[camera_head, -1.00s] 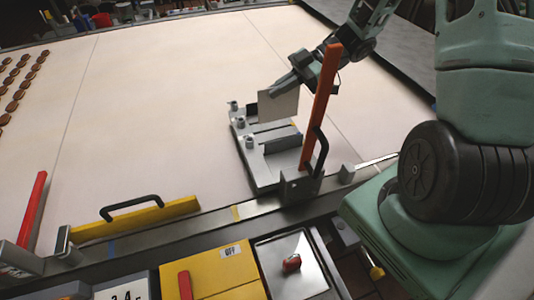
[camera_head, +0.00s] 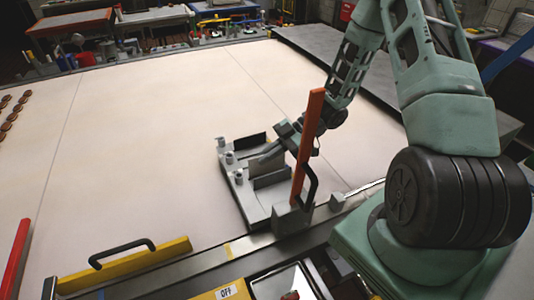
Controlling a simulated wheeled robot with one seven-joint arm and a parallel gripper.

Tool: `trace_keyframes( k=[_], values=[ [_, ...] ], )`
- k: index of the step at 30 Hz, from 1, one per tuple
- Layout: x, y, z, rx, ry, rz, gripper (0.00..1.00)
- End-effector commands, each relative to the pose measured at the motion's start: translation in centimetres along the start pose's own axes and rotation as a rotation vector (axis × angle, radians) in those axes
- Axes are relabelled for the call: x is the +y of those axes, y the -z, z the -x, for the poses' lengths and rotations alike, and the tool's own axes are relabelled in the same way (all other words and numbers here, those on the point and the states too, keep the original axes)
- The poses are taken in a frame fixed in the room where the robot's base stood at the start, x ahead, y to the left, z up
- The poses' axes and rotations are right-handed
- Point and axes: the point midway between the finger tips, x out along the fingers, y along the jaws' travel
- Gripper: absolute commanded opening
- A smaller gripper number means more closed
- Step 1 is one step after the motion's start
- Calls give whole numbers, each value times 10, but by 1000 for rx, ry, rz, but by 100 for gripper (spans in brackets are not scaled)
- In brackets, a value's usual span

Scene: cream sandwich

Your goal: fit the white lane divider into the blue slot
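My gripper (camera_head: 277,150) is low over a grey fixture (camera_head: 250,208) near the front edge of the pale table. I cannot tell whether the plate's lower edge touches the fixture. The orange upright bar partly hides the gripper and wrist. I cannot make out a long white lane divider like the coloured bars. No blue slot shows clearly.
An orange bar (camera_head: 308,145) stands upright with a black handle in a grey bracket (camera_head: 288,220). A yellow bar (camera_head: 140,264) with a black handle lies at the front left. A red bar (camera_head: 14,265) is at the left edge. The middle of the table (camera_head: 150,140) is clear.

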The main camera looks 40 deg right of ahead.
Motion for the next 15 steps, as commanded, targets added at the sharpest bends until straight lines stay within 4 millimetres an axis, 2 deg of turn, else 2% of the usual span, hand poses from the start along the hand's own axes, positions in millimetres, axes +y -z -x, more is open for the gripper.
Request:
trace_keyframes(
  k=[15],
  values=[
    [0,-8,-4,0,0,0,0]
  ],
)
